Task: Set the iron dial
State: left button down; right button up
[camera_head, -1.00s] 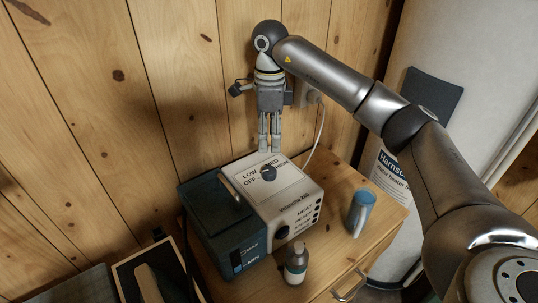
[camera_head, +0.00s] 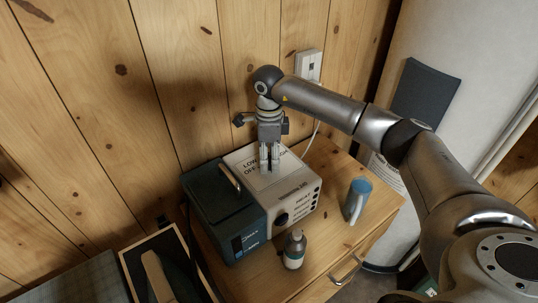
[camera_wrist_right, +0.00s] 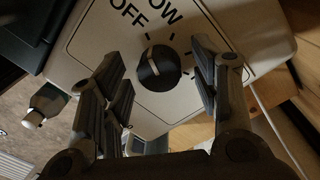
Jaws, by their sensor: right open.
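The iron dial is a round black knob (camera_wrist_right: 159,68) on the pale top panel of the station (camera_head: 290,192), with OFF and LOW printed beside it in the right wrist view. A light mark on the knob points toward the lettering, between OFF and LOW. My right gripper (camera_head: 269,168) points down over the panel and hides the dial in the head view. In the right wrist view its open fingers (camera_wrist_right: 163,95) stand on either side of the knob, with visible gaps and nothing held. My left gripper is not in view.
The station's dark teal part (camera_head: 222,212) with a handle adjoins the panel. A wall outlet (camera_head: 309,65) is behind.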

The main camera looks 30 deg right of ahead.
jog(key=c, duration=1.1)
jog(key=shift+o, duration=0.2)
jog(key=shift+m, duration=0.3)
jog(key=m+b, duration=0.1)
jog(key=m, duration=0.1)
jog(key=shift+m, duration=0.3)
jog(key=m+b, duration=0.1)
jog(key=m, duration=0.4)
jog(key=shift+m+b, duration=0.3)
jog(key=shift+b, duration=0.1)
jog(key=m, duration=0.4)
jog(key=shift+t+b, duration=0.3)
jog(key=shift+b, duration=0.05)
jog(key=shift+m, duration=2.4)
